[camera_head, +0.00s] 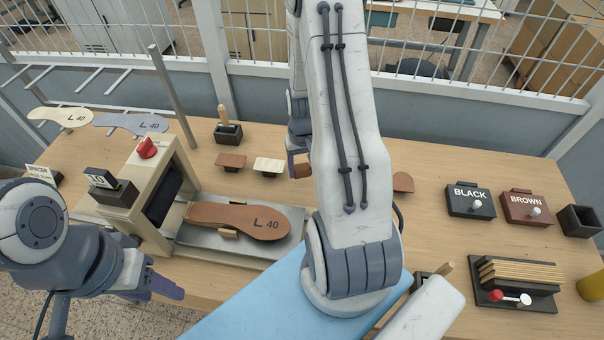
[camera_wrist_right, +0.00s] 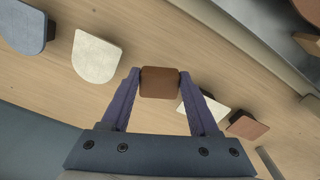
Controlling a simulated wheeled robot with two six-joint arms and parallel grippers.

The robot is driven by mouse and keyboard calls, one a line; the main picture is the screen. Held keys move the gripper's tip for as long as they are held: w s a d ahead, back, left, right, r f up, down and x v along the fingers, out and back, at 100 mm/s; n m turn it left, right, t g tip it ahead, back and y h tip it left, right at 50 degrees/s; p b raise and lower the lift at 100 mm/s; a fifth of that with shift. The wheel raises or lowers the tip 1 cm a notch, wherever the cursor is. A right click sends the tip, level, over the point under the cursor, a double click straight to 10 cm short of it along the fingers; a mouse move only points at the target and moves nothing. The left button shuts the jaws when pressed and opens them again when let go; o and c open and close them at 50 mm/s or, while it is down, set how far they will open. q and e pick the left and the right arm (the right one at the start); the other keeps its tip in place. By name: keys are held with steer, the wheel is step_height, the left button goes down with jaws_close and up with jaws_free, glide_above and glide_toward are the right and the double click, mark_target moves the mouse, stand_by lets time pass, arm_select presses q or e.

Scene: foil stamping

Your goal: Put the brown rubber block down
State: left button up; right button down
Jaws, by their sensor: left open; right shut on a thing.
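The brown rubber block (camera_wrist_right: 160,82) is between the fingertips of my right gripper (camera_wrist_right: 160,90), which is shut on it. In the head view the brown block (camera_head: 302,170) and my right gripper (camera_head: 294,163) show only partly beside my right arm, right of the cream block. The held block appears over bare wood of the table (camera_head: 420,225); I cannot tell whether it touches the surface. My left gripper (camera_head: 165,284) is open and empty at the lower left, near the press.
A brown block (camera_head: 231,160) and a cream block (camera_head: 268,166) sit on small stands beside the held one. Rounded white (camera_wrist_right: 95,55) and blue-grey (camera_wrist_right: 22,27) pieces lie on its other side. A brown insole (camera_head: 237,219) lies on the press plate (camera_head: 207,238). BLACK (camera_head: 470,204) and BROWN (camera_head: 526,208) boxes stand right.

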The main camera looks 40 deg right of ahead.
mark_target(302, 177)
step_height(302, 177, down, 4)
steer(key=shift+w+r+p, duration=0.1)
steer(key=shift+r+p, duration=0.1)
steer(key=shift+p, duration=0.4)
steer(key=shift+f, duration=0.25)
steer(key=shift+f, duration=0.2)
steer(key=shift+c, duration=0.7)
jaws_free()
